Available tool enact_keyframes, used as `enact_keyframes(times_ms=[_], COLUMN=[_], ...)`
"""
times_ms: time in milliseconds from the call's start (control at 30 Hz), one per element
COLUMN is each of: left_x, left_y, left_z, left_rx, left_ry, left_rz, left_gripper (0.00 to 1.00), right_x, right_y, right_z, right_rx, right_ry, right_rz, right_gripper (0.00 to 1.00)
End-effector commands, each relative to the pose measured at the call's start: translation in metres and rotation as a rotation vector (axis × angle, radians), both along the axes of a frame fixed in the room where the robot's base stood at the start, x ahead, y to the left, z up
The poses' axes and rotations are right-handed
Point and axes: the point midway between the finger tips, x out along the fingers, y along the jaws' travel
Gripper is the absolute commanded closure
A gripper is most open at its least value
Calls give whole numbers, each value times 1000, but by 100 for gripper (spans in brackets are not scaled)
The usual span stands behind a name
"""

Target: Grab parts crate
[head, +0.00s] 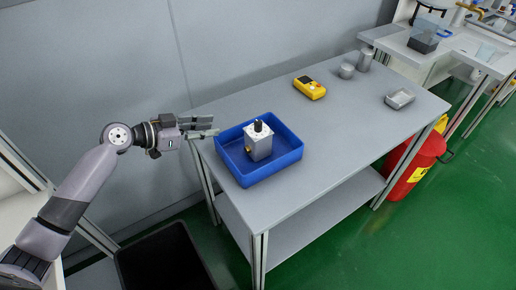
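The parts crate is a blue open-topped tray (272,172) on the near left end of the grey table. A silver box-shaped part (258,143) with a black knob on top and a brass fitting at its side stands in it. My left gripper (211,128) is just left of and above the crate's back left corner. Its two fingers point right and stand apart with nothing visible between them. Whether a finger touches the crate rim I cannot tell. My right gripper is out of view.
The grey table (340,131) also holds a yellow meter (309,88), two metal cylinders (346,71) and a small metal tray (400,98). Its middle is clear. A grey wall (95,90) runs behind. A red bin (411,168) stands beyond the table's right end.

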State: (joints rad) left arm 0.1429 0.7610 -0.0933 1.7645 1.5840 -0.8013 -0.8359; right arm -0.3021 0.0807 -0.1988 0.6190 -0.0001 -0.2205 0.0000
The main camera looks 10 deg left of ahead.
Motion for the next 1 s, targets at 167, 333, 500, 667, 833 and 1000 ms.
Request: enact_keyframes(times_ms=[167, 333, 500, 667, 833, 1000], left_x=[27, 42, 49, 64, 78, 80], left_y=[-26, -41, -49, -65, -78, -81], left_z=[-11, -21, -24, -30, -39, -41], left_rx=[-3, 0, -1, -1, -1, 1], left_ry=[-1, -1, 1, 0, 0, 1], left_rz=[1, 1, 0, 0, 0, 0], left_gripper=[72, 72, 72, 72, 72, 72], right_x=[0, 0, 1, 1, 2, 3], right_y=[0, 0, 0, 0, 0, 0], right_z=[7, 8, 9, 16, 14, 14], right_rx=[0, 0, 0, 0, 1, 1], right_ry=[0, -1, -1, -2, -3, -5], right_rz=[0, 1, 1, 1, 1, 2], right_gripper=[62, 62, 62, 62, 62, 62])
